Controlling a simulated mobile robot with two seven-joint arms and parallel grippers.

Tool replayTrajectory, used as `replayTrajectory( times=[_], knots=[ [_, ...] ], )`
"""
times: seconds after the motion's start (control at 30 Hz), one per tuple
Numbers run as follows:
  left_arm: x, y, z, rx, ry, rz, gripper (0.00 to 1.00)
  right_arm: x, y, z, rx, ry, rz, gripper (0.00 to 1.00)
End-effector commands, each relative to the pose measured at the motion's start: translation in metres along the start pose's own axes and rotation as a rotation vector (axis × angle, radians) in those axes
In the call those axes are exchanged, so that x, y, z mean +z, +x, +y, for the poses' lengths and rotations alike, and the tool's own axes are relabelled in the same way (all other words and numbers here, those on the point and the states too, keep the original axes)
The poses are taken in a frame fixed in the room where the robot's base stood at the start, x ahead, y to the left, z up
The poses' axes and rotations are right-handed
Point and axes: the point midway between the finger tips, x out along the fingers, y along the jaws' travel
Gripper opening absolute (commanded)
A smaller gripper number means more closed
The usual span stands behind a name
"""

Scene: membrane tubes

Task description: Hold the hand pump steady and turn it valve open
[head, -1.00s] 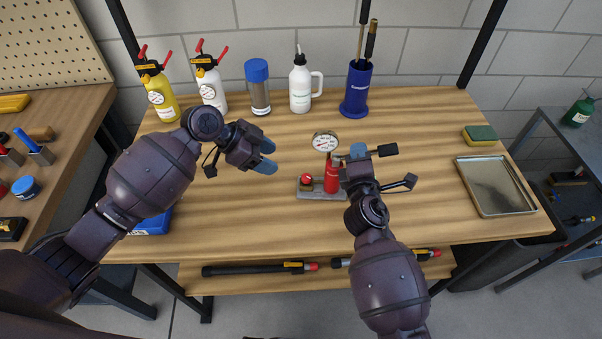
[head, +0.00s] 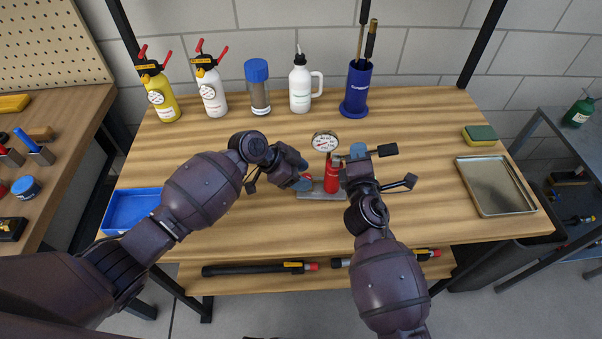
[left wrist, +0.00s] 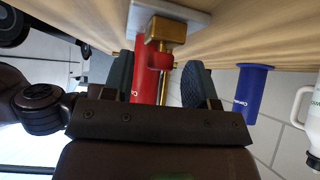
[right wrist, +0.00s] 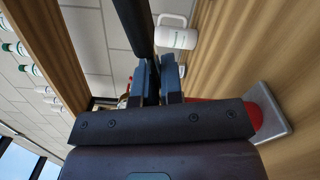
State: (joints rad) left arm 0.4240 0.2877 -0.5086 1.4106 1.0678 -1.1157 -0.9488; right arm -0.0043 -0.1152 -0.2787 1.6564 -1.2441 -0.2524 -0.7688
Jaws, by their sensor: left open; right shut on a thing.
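The hand pump (head: 332,179) has a red cylinder, a round white gauge (head: 325,141) and a grey base plate (head: 322,194), and stands upright mid-table. Its brass valve block (left wrist: 165,30) with a red knob (left wrist: 159,61) shows in the left wrist view, beside the red cylinder (left wrist: 140,85). My left gripper (head: 302,173) is open at the valve's side, and its fingers stand on either side of the red knob. My right gripper (head: 357,152) is shut at the pump's upper right, on a part its fingers mostly hide. A black grip (head: 388,150) sticks out to its right.
Behind stand a yellow bottle (head: 162,100), a white bottle (head: 210,95), a blue-capped jar (head: 259,95), a white jug (head: 300,88) and a blue holder (head: 356,88). A metal tray (head: 495,187) and sponge (head: 479,135) lie right; a blue bin (head: 128,212) lies left.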

Motion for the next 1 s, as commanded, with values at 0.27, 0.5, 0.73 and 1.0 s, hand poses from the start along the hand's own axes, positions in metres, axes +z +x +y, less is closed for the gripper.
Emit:
replayTrajectory(
  times=[0.27,0.5,0.73,1.0],
  knots=[
    [-0.0001,-0.0002,0.0001,0.000,0.000,0.000,0.28,0.0000,0.0000,-0.0001,0.000,0.000,0.000,0.00],
    [0.0000,-0.0003,0.0001,0.000,-0.001,0.000,0.03,0.0000,0.0000,-0.0001,0.000,0.000,0.000,0.00],
    [0.0005,0.0001,0.0012,-0.034,-0.035,-0.003,0.03,0.0000,0.0000,-0.0001,0.000,0.000,0.000,0.00],
    [0.0007,0.0005,0.0039,-0.151,-0.151,-0.003,0.03,-0.0001,0.0000,0.0000,0.000,0.000,0.000,0.00]
  ],
)
